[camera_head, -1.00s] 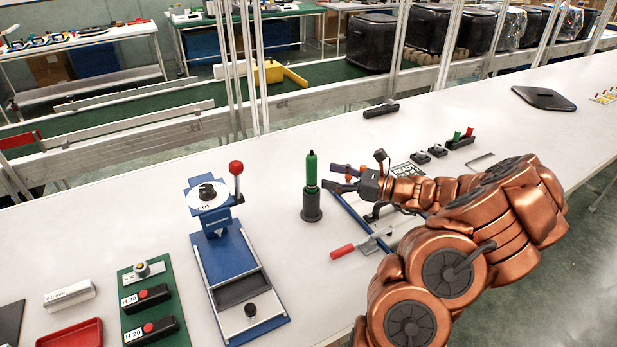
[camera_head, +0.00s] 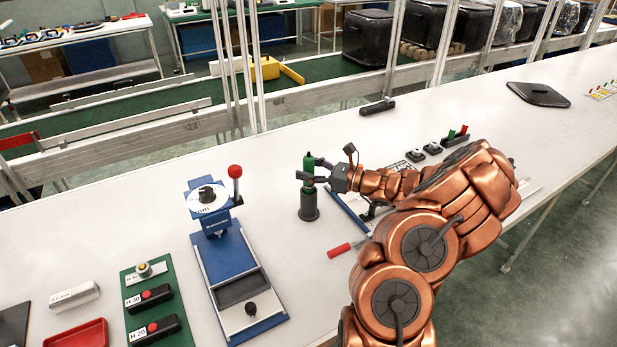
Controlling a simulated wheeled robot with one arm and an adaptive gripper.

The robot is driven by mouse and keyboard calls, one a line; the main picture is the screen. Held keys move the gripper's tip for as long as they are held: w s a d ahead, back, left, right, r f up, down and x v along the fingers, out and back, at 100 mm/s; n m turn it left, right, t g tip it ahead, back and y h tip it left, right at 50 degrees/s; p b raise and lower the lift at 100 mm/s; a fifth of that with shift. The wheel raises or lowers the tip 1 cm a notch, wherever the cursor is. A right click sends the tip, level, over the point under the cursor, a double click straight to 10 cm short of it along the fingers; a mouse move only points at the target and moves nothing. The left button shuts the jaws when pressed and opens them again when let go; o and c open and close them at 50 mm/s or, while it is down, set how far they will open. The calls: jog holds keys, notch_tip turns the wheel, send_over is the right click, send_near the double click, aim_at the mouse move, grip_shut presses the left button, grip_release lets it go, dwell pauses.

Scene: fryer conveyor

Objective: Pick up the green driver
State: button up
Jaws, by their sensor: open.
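The green driver (camera_head: 309,164) stands upright in a dark round holder (camera_head: 309,207) on the white table, just left of the picture's middle. Only the top of its green handle shows clearly, since my gripper partly covers it. My gripper (camera_head: 313,177) reaches in from the right, level with the handle. Its jaws are open, with dark fingers at or around the driver. I cannot tell from this view whether they touch it.
A blue press with a red-knobbed lever (camera_head: 235,171) stands close on the left. A red-handled tool (camera_head: 340,250) lies in front, partly behind my arm. A black block (camera_head: 377,106) lies farther back. The table between the driver and the back rail is clear.

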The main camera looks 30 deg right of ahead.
grip_shut()
dwell(0.5)
